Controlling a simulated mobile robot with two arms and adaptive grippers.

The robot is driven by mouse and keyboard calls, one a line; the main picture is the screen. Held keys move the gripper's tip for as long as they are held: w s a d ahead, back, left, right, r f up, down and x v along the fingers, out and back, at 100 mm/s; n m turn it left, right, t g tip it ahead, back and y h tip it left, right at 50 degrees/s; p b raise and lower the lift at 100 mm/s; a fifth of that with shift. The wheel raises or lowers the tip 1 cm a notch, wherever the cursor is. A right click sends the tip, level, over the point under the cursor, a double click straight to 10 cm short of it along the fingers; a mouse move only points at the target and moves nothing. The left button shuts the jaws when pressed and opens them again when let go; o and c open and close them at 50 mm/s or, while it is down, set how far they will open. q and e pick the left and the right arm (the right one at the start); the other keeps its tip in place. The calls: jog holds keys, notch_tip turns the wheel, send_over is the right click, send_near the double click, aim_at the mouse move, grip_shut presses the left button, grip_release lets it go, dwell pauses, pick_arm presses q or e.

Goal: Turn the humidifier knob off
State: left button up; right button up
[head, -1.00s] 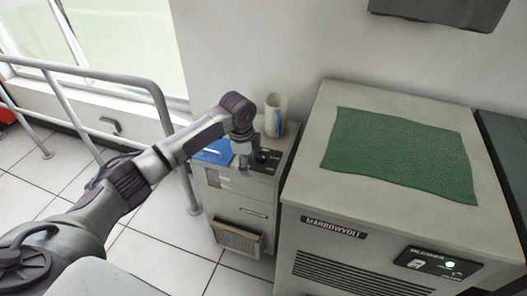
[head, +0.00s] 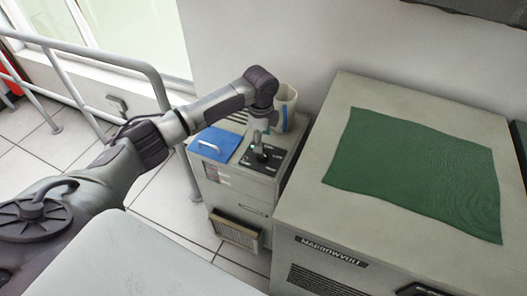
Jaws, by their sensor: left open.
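The humidifier (head: 232,196) is a small grey cabinet against the wall. Its black control panel (head: 250,164) with white markings is on the top, and the dark knob (head: 262,155) stands on that panel. My left gripper (head: 261,146) points down from the arm's end, right over the knob. It is open; whether its fingers touch the knob is too small to tell. The gripper and wrist partly cover the knob and the panel. My right gripper is out of view.
A blue clipboard-like item (head: 214,144) lies left of the panel. A cream mug or cup (head: 285,108) stands behind the wrist. A larger grey blower cabinet (head: 330,190) with a green mat (head: 415,170) stands close on the right. A metal railing (head: 100,65) runs on the left.

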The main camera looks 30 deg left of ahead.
aim_at(263, 154)
pick_arm(q)
jog(key=f, duration=0.7)
jog(key=shift+w+f, duration=0.25)
jog(key=shift+w, duration=0.05)
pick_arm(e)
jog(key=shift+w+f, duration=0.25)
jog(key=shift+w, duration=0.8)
pick_arm(q)
jog(key=c, duration=1.1)
jog(key=shift+c, duration=0.2)
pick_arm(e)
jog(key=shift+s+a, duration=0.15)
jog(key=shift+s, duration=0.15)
